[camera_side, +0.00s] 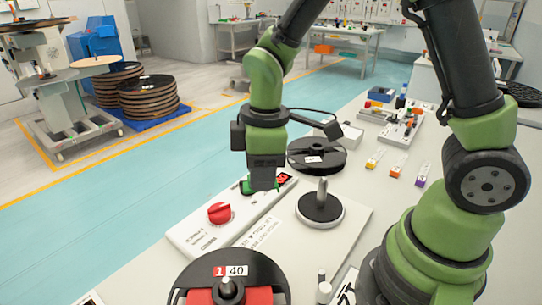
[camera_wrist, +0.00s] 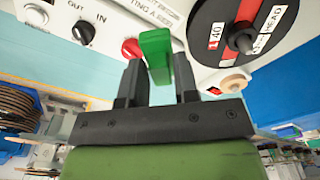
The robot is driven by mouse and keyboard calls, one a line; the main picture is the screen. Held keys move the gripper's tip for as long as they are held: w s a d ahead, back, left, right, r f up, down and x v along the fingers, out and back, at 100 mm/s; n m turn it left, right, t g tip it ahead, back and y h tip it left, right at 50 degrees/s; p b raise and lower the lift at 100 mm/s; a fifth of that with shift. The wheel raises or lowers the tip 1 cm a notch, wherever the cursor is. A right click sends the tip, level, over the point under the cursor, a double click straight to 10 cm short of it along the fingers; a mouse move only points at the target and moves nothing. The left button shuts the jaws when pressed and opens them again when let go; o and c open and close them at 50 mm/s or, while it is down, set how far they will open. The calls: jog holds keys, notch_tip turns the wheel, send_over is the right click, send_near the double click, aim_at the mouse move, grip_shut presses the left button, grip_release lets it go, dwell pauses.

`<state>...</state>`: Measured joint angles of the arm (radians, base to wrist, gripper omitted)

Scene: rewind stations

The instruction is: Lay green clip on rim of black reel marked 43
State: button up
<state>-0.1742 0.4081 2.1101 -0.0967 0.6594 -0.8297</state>
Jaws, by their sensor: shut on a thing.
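My gripper (camera_side: 262,183) is shut on the green clip (camera_wrist: 155,52), which stands out between the two dark fingers in the wrist view. In the side view a bit of green clip (camera_side: 246,188) shows beside the fingers, over the white control panel; whether it touches the panel cannot be told. A black reel (camera_side: 318,158) with a white label lies flat behind my gripper; its label is too small to read. Another black reel (camera_side: 256,266), marked 40, with red on it, is at the front. No number 43 is readable.
The control panel (camera_side: 206,238) has a red knob (camera_side: 219,212) and a small red display (camera_side: 284,178). An upright metal spindle (camera_side: 321,205) on a black disc stands right of my gripper. Small yellow, orange and purple-ended pieces (camera_side: 398,165) lie farther right. Bare table lies between.

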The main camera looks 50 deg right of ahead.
aim_at(248, 260)
jog(key=a+f+n, duration=0.1)
jog(key=a+n, duration=0.1)
jog(key=n, duration=0.2)
jog(key=s+a+n+y, duration=0.1)
jog(key=a+n, duration=0.1)
jog(key=n, duration=0.2)
jog(key=s+a+f+n+g, duration=0.1)
jog(key=a+n, duration=0.1)
jog(key=n, duration=0.2)
jog(key=shift+s+a+f+n, duration=0.25)
jog(key=shift+a+f+n, duration=0.05)
jog(key=shift+a, duration=0.05)
jog(key=shift+f, duration=3.3)
jog(key=o, duration=1)
jog(key=r, duration=0.3)
jog(key=d+r, duration=0.1)
jog(key=r, duration=0.5)
jog(key=shift+w+d+r, duration=0.25)
jog(key=shift+d+r, duration=0.05)
jog(key=shift+r, duration=0.1)
